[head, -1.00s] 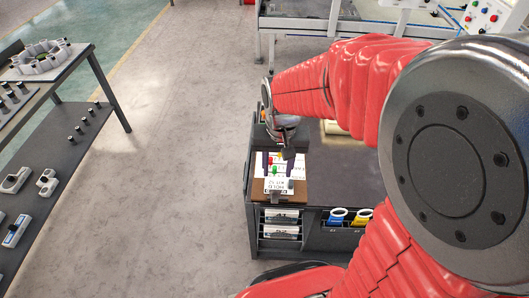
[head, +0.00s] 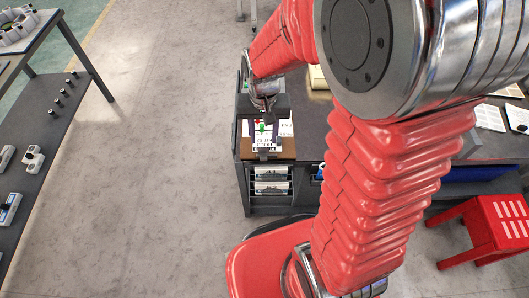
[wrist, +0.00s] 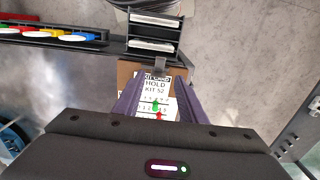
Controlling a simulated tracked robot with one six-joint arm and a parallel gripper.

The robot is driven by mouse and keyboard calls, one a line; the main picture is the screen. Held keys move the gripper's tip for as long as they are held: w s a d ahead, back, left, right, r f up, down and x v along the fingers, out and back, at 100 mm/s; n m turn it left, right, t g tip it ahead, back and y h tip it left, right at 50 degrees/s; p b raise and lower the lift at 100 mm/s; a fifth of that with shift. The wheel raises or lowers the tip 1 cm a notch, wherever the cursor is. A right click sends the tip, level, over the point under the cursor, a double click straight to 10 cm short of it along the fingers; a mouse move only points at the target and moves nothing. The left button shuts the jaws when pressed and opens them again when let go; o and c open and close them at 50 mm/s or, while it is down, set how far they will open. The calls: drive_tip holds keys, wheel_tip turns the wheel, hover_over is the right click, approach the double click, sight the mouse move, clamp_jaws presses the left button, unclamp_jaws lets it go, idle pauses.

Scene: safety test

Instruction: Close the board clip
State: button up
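A brown board (head: 289,154) lies at the near left corner of the dark bench. It holds a white sheet (head: 286,128) marked HOLD, which reads HOLD KIT 52 in the wrist view (wrist: 154,87). A dark grey clip (wrist: 160,65) sits at the board's edge, at the top of the sheet; it is small in the head view (head: 267,154). Whether its jaw is open is too small to tell. My gripper (wrist: 158,82) is open, its two purple fingers apart over the sheet, pointing toward the clip. It appears empty. A green and a red piece show between the fingers.
Shelves with white-labelled items (head: 271,180) are below the board. A red stool (head: 495,225) stands at right, a dark side table (head: 45,130) at left. Open floor (head: 150,180) lies between.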

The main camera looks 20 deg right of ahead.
sight(264, 156)
drive_tip(key=shift+f, duration=5.2)
drive_tip(key=shift+c, duration=0.4)
